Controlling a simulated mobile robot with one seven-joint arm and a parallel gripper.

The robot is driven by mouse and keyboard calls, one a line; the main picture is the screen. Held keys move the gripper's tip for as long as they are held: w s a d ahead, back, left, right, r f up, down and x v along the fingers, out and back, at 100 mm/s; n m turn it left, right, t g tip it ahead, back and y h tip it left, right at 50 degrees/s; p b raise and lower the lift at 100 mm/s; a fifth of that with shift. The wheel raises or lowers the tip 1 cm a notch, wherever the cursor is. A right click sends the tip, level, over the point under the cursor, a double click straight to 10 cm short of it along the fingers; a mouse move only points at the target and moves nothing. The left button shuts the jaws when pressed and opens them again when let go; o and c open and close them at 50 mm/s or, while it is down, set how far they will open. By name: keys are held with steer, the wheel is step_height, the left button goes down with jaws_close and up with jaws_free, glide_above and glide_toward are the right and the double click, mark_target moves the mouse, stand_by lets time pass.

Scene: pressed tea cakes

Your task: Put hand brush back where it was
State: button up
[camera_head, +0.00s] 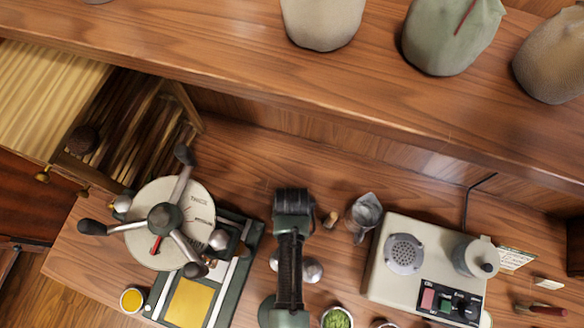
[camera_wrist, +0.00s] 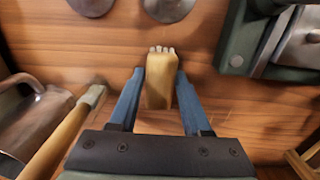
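A short wooden piece with pale bristles at its far end, which looks like the hand brush (camera_wrist: 160,82), sits between the blue fingers of my gripper (camera_wrist: 159,76) in the wrist view. The fingers lie close along both its sides and appear shut on it. In the head view my gripper (camera_head: 292,197) is low over the middle of the worktop and hides this brush. A second long wooden-handled tool with a greyish tip (camera_wrist: 62,132) shows left of the fingers in the wrist view. Its link to the small wooden piece (camera_head: 332,217) in the head view is unclear.
A metal jug (camera_head: 365,213) stands right of my gripper, beside a cream machine (camera_head: 375,270). A press with a round dial (camera_head: 190,200) stands left, near an open drawer (camera_head: 75,165). A red-handled brush (camera_head: 540,309) lies far right. A shelf (camera_head: 240,60) with sacks overhangs the back.

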steer(key=shift+o, duration=1.2)
steer(key=shift+r, duration=0.15)
step_height(320, 180, up, 12)
